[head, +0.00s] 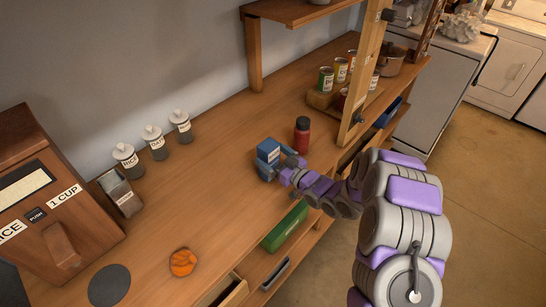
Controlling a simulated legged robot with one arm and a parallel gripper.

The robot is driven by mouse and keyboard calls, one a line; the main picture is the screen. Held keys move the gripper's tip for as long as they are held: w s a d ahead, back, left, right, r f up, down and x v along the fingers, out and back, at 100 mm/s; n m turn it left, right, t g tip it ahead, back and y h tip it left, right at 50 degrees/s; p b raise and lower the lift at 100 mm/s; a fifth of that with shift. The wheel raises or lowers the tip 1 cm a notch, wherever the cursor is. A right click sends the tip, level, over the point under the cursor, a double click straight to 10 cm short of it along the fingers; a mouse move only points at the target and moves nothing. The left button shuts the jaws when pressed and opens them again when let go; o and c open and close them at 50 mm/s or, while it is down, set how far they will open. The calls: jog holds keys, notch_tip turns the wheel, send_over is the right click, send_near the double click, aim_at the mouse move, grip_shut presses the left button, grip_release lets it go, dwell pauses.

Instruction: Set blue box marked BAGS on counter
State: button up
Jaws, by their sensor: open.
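The blue box (269,151) has a white label, too small to read here. It appears to stand upright on the wooden counter (215,190), near the middle of its length. My gripper (267,168) is open right at the box, low at its near side. The gripper parts hide the lower portion of the box, so I cannot tell whether the fingers touch it.
A red bottle (302,136) with a dark cap stands close right of the box. Cans (326,80) stand at the right; jars (154,142) line the wall. An orange item (183,262) lies at front left. A green box (285,227) sits below the counter edge.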

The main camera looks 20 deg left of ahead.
jog(key=p+v, duration=0.1)
jog(key=v, duration=1.1)
jog(key=shift+w+d, duration=0.1)
